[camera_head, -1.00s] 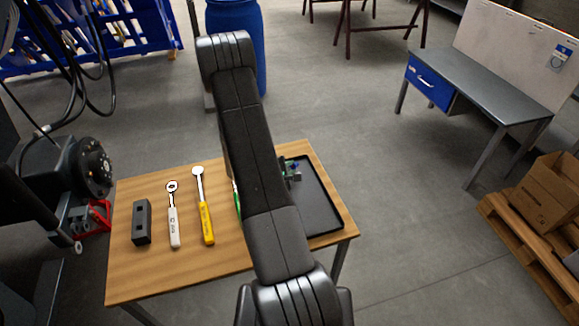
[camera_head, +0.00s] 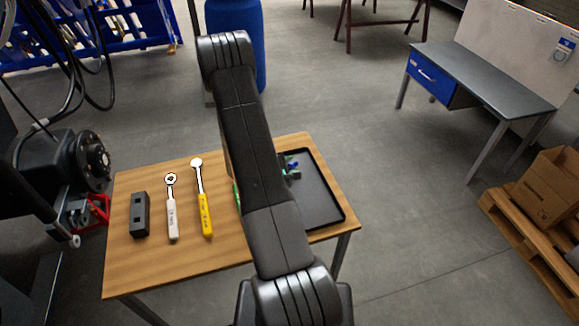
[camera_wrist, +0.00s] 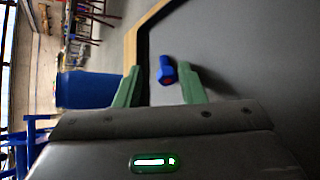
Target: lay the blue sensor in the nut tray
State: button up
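The blue sensor (camera_wrist: 166,70) shows in the wrist view over the dark floor of the nut tray (camera_wrist: 240,60), between the fingertips of my gripper (camera_wrist: 160,84). A gap shows on its left; its right side is close to the right finger, and I cannot tell whether they touch. The green fingers are apart. In the head view the sensor (camera_head: 293,163) is a small blue spot beside my gripper (camera_head: 290,174), at the left part of the black tray (camera_head: 324,200). My arm hides the tray's left edge and most of the gripper.
A yellow-handled tool (camera_head: 204,205), a white-handled ratchet (camera_head: 172,210) and a dark block (camera_head: 139,215) lie on the wooden table (camera_head: 185,255), left of my arm. A blue barrel (camera_head: 245,40) stands behind. The tray's right part is bare.

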jog(key=shift+s+f, duration=0.2)
jog(key=shift+f, duration=0.05)
jog(key=shift+s+a+r, duration=0.15)
jog(key=shift+s+r, duration=0.05)
jog(key=shift+s, duration=0.2)
jog(key=b+v, duration=0.1)
jog(key=v, duration=1.2)
jog(key=shift+w+r, duration=0.2)
jog(key=x, duration=1.2)
jog(key=shift+f+p, duration=0.15)
jog(key=shift+p, duration=0.2)
jog(key=shift+w, duration=0.1)
